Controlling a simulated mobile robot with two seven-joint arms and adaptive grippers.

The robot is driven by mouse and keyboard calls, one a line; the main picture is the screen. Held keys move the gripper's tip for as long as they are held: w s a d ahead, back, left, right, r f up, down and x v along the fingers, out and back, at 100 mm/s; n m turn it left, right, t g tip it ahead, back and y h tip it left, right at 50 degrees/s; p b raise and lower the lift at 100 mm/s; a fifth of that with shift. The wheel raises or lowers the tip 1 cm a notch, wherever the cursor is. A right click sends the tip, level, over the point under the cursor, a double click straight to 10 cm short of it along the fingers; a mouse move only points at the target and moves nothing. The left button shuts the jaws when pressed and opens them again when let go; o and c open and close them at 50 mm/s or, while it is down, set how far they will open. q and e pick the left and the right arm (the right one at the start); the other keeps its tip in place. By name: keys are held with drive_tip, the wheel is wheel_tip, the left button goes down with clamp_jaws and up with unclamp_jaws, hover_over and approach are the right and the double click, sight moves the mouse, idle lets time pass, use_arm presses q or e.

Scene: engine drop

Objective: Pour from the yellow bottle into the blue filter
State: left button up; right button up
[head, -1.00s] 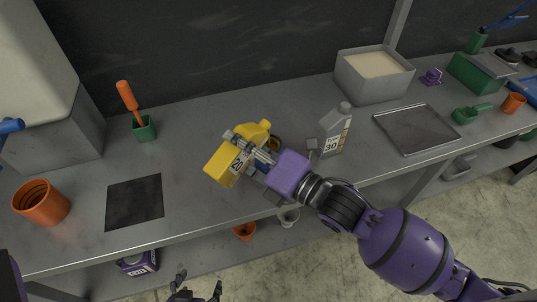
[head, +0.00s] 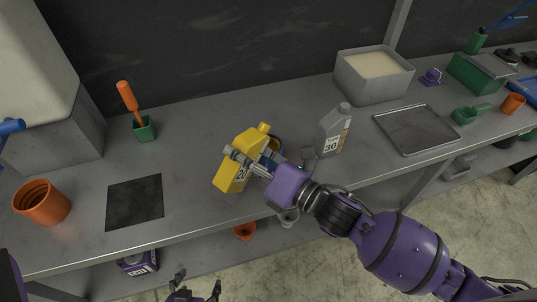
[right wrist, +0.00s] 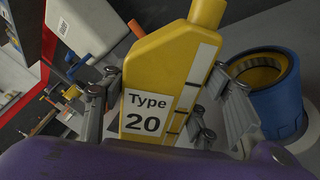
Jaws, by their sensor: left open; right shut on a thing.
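My right gripper (head: 247,161) is shut on the yellow bottle (head: 228,181), which carries a "Type 20" label. In the right wrist view the yellow bottle (right wrist: 165,75) stands between the fingers. The blue filter (head: 276,144) is just right of the bottle, partly hidden by it and the gripper. In the right wrist view the blue filter (right wrist: 275,100) shows its yellow inner ring and open top. My left gripper (head: 194,285) is open and empty at the bottom edge, in front of the bench.
A grey "30" bottle (head: 335,130) stands right of the filter. A metal tray (head: 417,151) and a grey bin (head: 350,87) lie further right. A black mat (head: 135,201), orange cup (head: 42,204) and green holder (head: 145,130) are left. The bench between mat and yellow bottle is clear.

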sight(243, 142)
drive_tip(key=shift+r, duration=0.1)
drive_tip(key=o, duration=0.9)
drive_tip(key=c, duration=0.8)
drive_tip(key=shift+o, duration=0.2)
drive_tip(key=shift+r+p, duration=0.55)
drive_tip(key=shift+r, duration=0.85)
use_arm(q)
drive_tip(key=shift+w+r, duration=0.8)
drive_tip(key=shift+r, duration=0.1)
use_arm(e)
drive_tip(key=shift+r, duration=2.1)
